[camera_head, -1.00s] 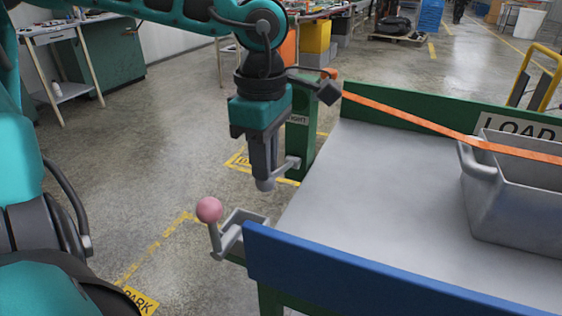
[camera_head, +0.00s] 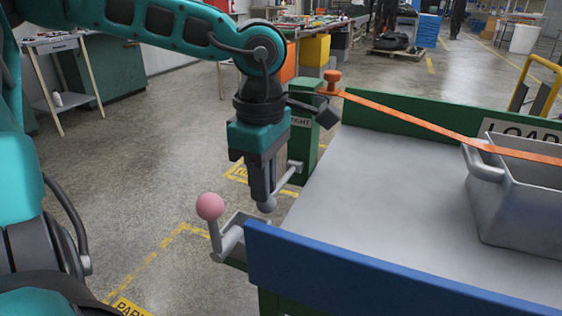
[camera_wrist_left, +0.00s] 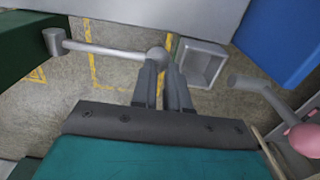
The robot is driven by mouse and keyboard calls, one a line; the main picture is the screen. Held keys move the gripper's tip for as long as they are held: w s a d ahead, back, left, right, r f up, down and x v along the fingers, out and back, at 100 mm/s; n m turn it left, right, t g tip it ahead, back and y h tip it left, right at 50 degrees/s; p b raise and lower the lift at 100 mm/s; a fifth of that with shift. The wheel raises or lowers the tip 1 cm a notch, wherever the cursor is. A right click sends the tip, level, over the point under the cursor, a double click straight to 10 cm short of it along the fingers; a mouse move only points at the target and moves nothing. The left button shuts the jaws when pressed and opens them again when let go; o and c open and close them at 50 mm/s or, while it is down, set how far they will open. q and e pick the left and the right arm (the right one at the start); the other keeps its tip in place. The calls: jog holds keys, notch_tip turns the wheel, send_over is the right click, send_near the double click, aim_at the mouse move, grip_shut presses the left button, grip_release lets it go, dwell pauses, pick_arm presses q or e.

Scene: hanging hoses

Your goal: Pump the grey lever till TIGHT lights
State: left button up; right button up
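The grey lever (camera_head: 289,178) is a bar with a round grip at its free end. It slopes down from a green post (camera_head: 302,150) at the cart's left corner. My left gripper (camera_head: 264,196) points down at this end, and its fingers look closed about the grip. In the left wrist view the lever (camera_wrist_left: 105,48) runs from its pivot at the left to the fingertips of the left gripper (camera_wrist_left: 161,68). The TIGHT label (camera_head: 300,122) on the post is partly covered by my wrist. I cannot make out a lit lamp. My right gripper is out of view.
An orange strap (camera_head: 410,112) runs from the post top over a grey bin (camera_head: 520,195). Floor left of the cart is free.

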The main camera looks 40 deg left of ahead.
pick_arm(q)
jog(key=shift+f, duration=0.75)
jog(key=shift+w+d+r+p, duration=0.1)
jog(key=shift+w+r+p, duration=0.2)
jog(key=shift+r+p, duration=0.5)
jog(key=shift+w+r+p, duration=0.25)
jog(key=shift+r+p, duration=0.25)
jog(key=shift+r, duration=0.5)
jog(key=shift+w+r+p, duration=0.1)
jog(key=shift+r+p, duration=0.55)
jog(key=shift+r, duration=0.25)
jog(key=shift+w+a+r+p, duration=0.2)
jog(key=shift+r+p, duration=0.4)
jog(key=shift+r, duration=0.2)
jog(key=shift+w+a+r+p, duration=0.1)
jog(key=shift+w+r+p, duration=0.15)
jog(key=shift+r+p, duration=0.4)
jog(key=shift+w+a+r+p, duration=0.1)
jog(key=shift+w+r+p, duration=0.1)
jog(key=shift+r+p, duration=0.5)
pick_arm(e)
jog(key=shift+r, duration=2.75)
pick_arm(q)
jog(key=shift+r, duration=0.2)
notch_tip(320, 180, up, 5)
jog(key=p, duration=0.3)
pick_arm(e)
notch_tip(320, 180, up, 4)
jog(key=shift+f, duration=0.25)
